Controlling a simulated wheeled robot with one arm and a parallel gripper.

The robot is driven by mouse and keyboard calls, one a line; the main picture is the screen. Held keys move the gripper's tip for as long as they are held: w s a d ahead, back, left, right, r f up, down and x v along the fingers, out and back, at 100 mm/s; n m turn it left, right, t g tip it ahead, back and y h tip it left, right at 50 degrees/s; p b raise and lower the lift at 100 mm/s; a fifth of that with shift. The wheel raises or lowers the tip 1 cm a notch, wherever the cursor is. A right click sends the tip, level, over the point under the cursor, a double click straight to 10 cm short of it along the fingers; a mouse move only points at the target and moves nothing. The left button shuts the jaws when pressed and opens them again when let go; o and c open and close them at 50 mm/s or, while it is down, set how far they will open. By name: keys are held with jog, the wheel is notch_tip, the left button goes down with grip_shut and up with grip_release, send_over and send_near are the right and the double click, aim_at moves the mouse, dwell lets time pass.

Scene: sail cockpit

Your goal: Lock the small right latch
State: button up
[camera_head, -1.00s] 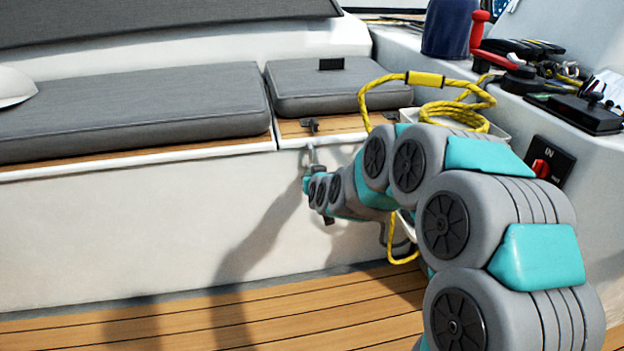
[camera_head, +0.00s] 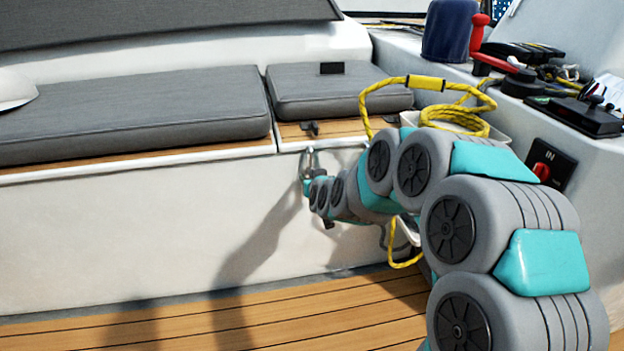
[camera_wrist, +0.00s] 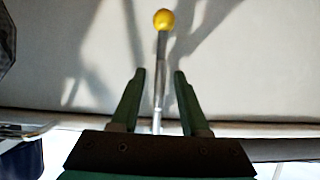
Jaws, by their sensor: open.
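The small right latch shows in the head view as a metal loop (camera_head: 309,156) on the locker front, below a dark catch (camera_head: 311,128) on the wooden edge. In the wrist view a thin metal lever (camera_wrist: 160,75) with a yellow ball end (camera_wrist: 164,19) runs between the green fingers. My gripper (camera_wrist: 159,73) is open, with one finger on each side of the lever and gaps visible. The ball lies beyond the fingertips. In the head view my arm reaches to the latch and hides its lower part; I cannot tell whether the loop touches the catch.
A grey cushion (camera_head: 335,90) lies on the right locker lid, with a longer cushion (camera_head: 130,110) to its left. A yellow rope (camera_head: 455,112) hangs behind my arm. A red winch handle (camera_head: 478,35) stands on the right ledge. The white locker front (camera_head: 120,240) at left is clear.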

jog(key=v, duration=0.7)
jog(key=shift+s+r+p, duration=0.15)
jog(key=shift+s+p, duration=0.2)
jog(key=shift+p, duration=0.1)
jog(key=shift+d, duration=0.15)
jog(key=s+d+r+m+g+h+p, duration=0.1)
jog(key=s+d+r+g+p, duration=0.2)
jog(key=s, duration=1.2)
jog(key=s+d+r+m+g+h+p, duration=0.1)
jog(key=s+d+g+p, duration=0.3)
jog(key=s, duration=1.1)
jog(key=s+d+r+m+g+h+p, duration=0.1)
jog(key=s+d+r+g+p, duration=0.3)
jog(key=s+d+g, duration=0.3)
jog(key=s+d, duration=0.4)
jog(key=s, duration=0.4)
jog(key=shift+s+d+r+g+h, duration=0.25)
jog(key=shift+s+r+g+h, duration=0.05)
jog(key=shift+r+g+h, duration=0.1)
jog(key=shift+a, duration=0.1)
